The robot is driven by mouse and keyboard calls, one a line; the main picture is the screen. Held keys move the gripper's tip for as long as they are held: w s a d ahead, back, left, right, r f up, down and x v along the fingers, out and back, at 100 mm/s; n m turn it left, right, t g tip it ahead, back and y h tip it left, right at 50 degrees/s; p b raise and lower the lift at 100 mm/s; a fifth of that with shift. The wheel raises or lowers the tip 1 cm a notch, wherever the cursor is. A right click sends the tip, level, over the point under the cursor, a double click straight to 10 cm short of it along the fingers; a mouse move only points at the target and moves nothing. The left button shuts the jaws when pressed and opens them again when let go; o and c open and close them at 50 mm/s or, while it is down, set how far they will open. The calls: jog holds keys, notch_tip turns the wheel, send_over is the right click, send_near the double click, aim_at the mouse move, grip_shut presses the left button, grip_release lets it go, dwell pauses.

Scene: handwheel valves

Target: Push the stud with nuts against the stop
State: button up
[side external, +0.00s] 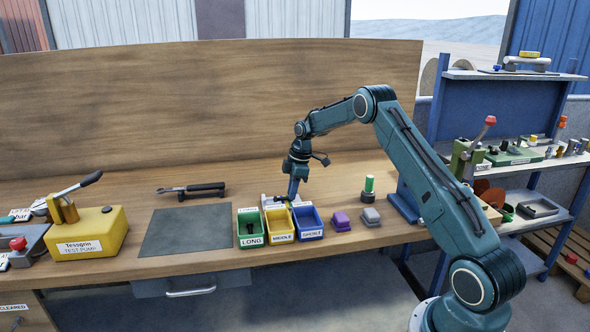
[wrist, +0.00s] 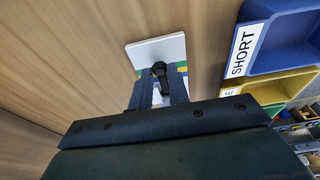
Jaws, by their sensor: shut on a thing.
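My gripper (wrist: 159,78) points down and is shut on a dark stud with nuts (wrist: 159,70). The stud shows between the two fingers in the wrist view, and a nut-like dark end sticks out past them. Under it lies a white plate (wrist: 160,48) with coloured bands in green, blue and yellow. The stop cannot be made out; the fingers and gripper body hide part of the plate. In the side view my gripper (side external: 292,196) is low over the bench, just behind the bins. The stud is too small to tell apart there.
Green LONG (side external: 250,241), yellow MIDDLE (side external: 282,237) and blue SHORT (side external: 310,235) bins stand close in front of my gripper. A grey mat (side external: 185,232) and yellow test pump (side external: 92,236) are left.

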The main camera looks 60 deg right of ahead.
jog(key=shift+w+a+f, duration=0.15)
jog(key=shift+w+a, duration=0.1)
jog(key=shift+a, duration=0.2)
dwell(0.5)
jog(key=o, duration=0.6)
jog(key=shift+d, duration=0.1)
jog(key=shift+r, duration=3.6)
jog(key=shift+r, duration=0.15)
